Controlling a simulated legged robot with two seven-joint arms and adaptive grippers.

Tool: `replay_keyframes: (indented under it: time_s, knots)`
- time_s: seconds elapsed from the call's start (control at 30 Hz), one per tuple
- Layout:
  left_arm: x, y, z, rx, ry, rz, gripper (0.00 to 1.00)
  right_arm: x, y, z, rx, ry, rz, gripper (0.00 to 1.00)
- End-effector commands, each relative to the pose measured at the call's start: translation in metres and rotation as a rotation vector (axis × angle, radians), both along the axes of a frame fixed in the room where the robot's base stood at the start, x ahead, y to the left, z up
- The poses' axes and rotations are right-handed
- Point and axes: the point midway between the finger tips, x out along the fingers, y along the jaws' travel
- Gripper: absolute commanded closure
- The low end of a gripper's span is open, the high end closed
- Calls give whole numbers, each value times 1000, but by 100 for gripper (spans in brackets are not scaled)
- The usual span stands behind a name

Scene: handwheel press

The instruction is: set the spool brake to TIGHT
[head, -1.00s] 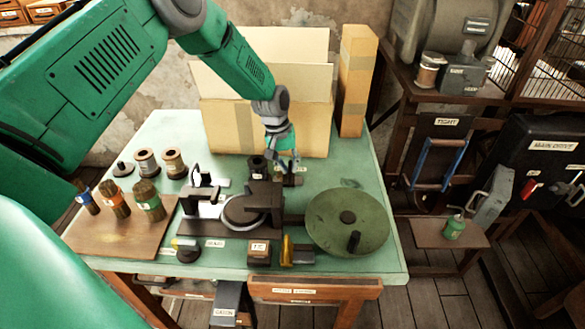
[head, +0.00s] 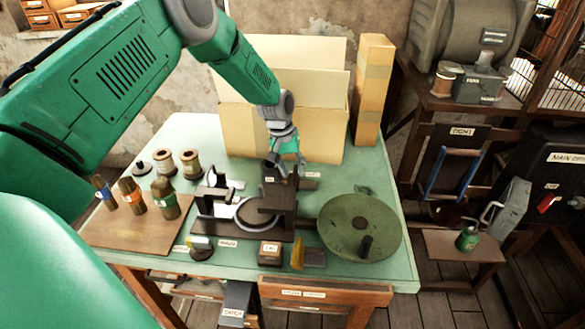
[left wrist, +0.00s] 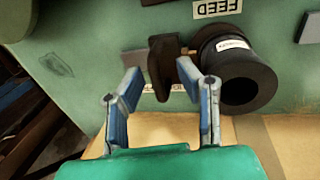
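My left gripper (head: 287,166) is at the back of the black handwheel press (head: 276,204), in front of the cardboard box. In the left wrist view its two blue-padded fingers (left wrist: 160,92) are apart, with nothing held between them. A dark brown lever-like part (left wrist: 166,62), possibly the spool brake, lies just beyond the fingertips. It adjoins a black hollow cylinder (left wrist: 236,74) with a white label I cannot read. An upside-down FEED label (left wrist: 217,8) is near it. Another label is partly hidden near the fingers. My right gripper is not in view.
The green handwheel (head: 360,227) is right of the press. Spools (head: 177,162) and wrapped handles (head: 133,196) stand to the left. The open cardboard box (head: 240,132) and a tall carton (head: 372,90) limit room behind. A blue-handled panel (head: 453,172) is off to the right.

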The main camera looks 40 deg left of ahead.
Motion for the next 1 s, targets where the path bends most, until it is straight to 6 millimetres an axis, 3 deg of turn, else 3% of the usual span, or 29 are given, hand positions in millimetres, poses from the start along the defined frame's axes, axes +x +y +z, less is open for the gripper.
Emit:
replay_keyframes:
  time_s: [0.33,0.8,1.0]
  knots:
    - [0,2,10,-3,-3,-1,69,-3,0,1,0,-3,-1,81]
    - [-8,13,100,2,-1,-1,69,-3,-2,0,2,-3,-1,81]
    - [-10,17,115,1,2,-1,69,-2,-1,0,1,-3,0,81]
